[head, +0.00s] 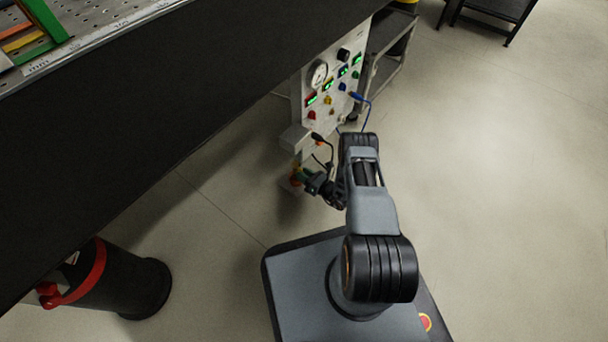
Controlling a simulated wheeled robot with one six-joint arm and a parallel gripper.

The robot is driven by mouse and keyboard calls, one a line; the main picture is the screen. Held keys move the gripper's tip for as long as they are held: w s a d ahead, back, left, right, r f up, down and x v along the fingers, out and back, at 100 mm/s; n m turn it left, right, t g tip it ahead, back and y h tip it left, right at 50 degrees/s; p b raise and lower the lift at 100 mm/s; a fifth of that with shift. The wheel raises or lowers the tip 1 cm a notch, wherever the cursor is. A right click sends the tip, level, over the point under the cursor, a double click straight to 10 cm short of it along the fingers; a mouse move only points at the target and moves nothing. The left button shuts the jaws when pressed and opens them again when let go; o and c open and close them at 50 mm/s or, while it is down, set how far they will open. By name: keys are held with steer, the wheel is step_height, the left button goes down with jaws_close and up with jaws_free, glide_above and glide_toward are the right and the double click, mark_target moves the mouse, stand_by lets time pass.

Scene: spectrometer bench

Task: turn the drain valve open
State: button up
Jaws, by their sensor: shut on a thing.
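The drain valve (295,181) is a small fitting with orange-red and green parts, low down below the white instrument panel (333,87). My gripper (308,177) reaches it from the right, with its jaws shut on the valve's handle. The dark jaws and wrist cover much of the valve. The exact angle of the handle is too small to tell.
The panel carries a round gauge (318,74), lit displays and coloured knobs. A blue cable (367,110) and a black cable hang near my arm. A long dark bench (180,85) runs along the left. A black bin with a red band (118,280) stands lower left. Floor to the right is clear.

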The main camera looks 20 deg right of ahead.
steer(key=shift+m, duration=0.6)
steer(key=o, duration=0.6)
steer(key=shift+d, duration=0.1)
steer(key=o, duration=0.3)
steer(key=shift+o, duration=0.2)
